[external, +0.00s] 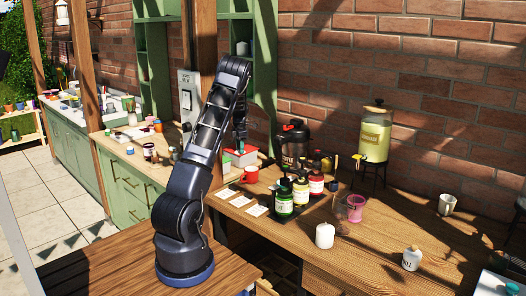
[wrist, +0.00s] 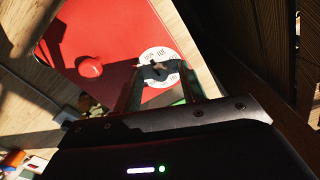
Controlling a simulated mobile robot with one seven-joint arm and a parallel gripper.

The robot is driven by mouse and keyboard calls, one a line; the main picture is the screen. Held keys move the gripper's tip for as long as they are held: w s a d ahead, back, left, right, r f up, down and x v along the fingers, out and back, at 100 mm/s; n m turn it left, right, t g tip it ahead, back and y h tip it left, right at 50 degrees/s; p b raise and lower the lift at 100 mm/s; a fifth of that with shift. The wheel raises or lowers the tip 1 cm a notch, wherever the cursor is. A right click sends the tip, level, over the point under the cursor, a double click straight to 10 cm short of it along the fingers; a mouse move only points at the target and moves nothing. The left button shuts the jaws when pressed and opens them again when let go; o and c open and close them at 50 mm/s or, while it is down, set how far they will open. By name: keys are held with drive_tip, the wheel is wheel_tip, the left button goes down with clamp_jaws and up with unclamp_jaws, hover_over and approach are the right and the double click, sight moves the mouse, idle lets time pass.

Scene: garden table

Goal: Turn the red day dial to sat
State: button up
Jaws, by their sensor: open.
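A red box (wrist: 113,38) fills the upper middle of the wrist view, and its red top also shows in the external view (external: 236,161) on the wooden table. A white day disc (wrist: 152,53) with black lettering lies on its face. MON and TUE can be made out; the other letters are hidden or too small. A dark shape covers the disc's middle, and I cannot tell where any pointer points. My gripper (wrist: 162,73) is open, its fingers reaching to either side of the disc's lower part. I cannot tell whether they touch it. A round red knob (wrist: 91,67) sits left of the disc.
In the external view a red mug (external: 250,174) stands just right of the box. A dark lidded jar (external: 292,143) and several bottles (external: 301,190) stand farther right. White cards (external: 241,201) lie in front. A wooden post (external: 205,60) rises behind my arm.

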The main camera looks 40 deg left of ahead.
clamp_jaws()
idle(0.3)
drive_tip(key=shift+m, duration=3)
unclamp_jaws()
drive_tip(key=shift+r, duration=0.15)
